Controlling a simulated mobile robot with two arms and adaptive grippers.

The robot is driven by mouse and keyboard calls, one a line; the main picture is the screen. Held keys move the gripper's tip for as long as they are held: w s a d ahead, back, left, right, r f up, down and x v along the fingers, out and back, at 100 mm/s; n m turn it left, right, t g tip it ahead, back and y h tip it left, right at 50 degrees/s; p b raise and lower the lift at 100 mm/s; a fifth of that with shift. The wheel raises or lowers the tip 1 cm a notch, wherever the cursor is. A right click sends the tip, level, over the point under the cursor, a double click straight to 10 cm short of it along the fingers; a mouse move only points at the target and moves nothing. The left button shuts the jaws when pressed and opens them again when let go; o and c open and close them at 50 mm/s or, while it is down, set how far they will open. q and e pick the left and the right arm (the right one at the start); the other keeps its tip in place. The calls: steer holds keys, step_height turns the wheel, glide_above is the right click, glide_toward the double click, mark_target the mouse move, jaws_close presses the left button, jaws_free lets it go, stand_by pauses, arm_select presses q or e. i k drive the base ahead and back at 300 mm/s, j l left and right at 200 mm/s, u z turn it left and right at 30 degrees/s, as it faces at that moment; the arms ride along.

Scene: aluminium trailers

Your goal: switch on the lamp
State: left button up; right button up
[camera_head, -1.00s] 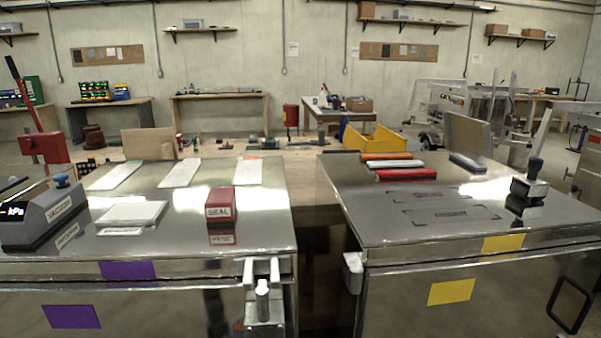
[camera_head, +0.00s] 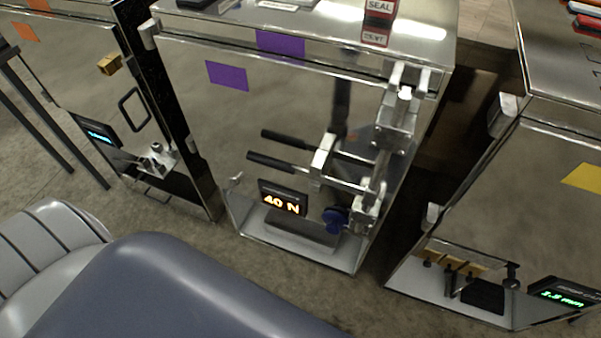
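I cannot make out a lamp in the head view. Neither of my grippers is in view. A metal cabinet with purple labels (camera_head: 227,76) stands in the middle, seen from above at a tilt. Low on its front is a dark display (camera_head: 282,199) reading "40 N" in orange. A blue knob (camera_head: 335,217) is beside it on the right. A metal clamp mechanism (camera_head: 322,158) with two black-handled bars is above the display. A metal latch (camera_head: 398,110) is at the cabinet's upper right edge.
A metal cabinet with a yellow label (camera_head: 584,177) stands at the right, with a green-lit display (camera_head: 561,293). Another with an orange label (camera_head: 24,30) stands at the left, with a cyan-lit display (camera_head: 99,137). A narrow gap separates the middle and right cabinets. A red "SEAL" block (camera_head: 379,8) sits on top.

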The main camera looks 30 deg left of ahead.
mark_target(234, 182)
steer(key=u, duration=1.5)
